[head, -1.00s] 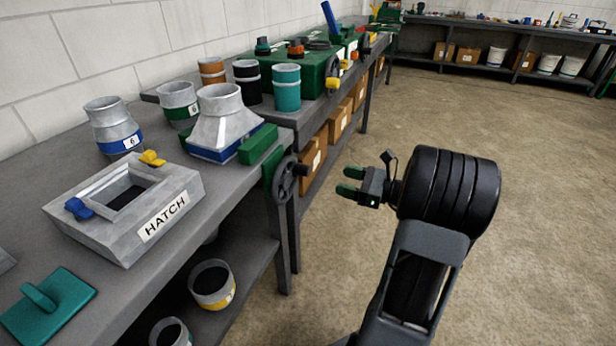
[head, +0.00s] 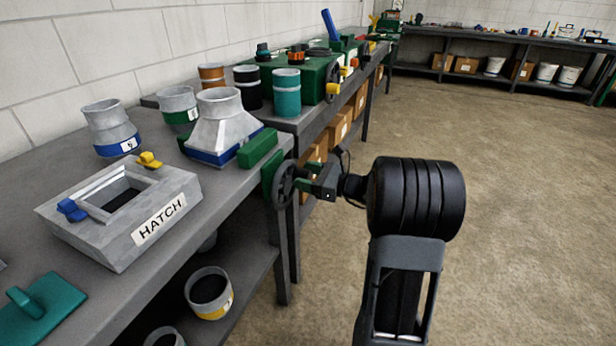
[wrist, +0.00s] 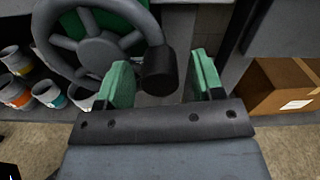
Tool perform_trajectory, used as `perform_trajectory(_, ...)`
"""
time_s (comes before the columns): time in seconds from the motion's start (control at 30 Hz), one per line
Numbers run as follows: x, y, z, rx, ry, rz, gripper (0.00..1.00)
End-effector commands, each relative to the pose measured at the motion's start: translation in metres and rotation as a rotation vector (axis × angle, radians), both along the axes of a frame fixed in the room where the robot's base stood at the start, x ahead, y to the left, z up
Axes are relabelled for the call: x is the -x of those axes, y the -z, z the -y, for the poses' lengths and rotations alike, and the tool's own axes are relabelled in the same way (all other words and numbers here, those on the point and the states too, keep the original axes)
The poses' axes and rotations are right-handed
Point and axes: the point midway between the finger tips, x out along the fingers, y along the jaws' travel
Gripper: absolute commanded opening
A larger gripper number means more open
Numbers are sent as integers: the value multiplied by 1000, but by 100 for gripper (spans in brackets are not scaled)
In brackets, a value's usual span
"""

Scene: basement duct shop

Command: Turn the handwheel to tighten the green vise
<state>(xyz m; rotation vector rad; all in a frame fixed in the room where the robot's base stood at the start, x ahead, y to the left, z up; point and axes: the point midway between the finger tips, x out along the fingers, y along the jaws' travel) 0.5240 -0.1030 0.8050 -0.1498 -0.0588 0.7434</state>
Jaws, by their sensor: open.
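The green vise (head: 257,148) is mounted at the front edge of the workbench, beside the grey transition duct. Its dark handwheel (head: 284,186) faces the aisle; in the wrist view the spoked handwheel (wrist: 97,47) fills the upper left. A black knob (wrist: 158,71) on its rim lies between the two green fingertips in the wrist view, with space showing on its right. My gripper (head: 305,178) is open, its fingers at the right side of the wheel in the head view. The wrist view also shows my gripper (wrist: 160,85). I cannot tell whether a finger touches the knob.
The bench top (head: 225,195) carries a HATCH duct box (head: 120,215) and several duct fittings. A cardboard box (wrist: 282,86) sits right of my gripper in the wrist view. Open concrete floor (head: 520,210) lies to the right.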

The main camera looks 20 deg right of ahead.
Motion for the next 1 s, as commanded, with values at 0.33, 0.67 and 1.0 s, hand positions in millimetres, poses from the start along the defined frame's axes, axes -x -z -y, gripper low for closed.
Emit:
perform_trajectory(0.33, 0, 0, 0, 0, 0, 0, 41)
perform_trajectory(0.67, 0, 0, 0, 0, 0, 0, 9)
perform_trajectory(1.0, 0, 0, 0, -7, 0, -7, 0)
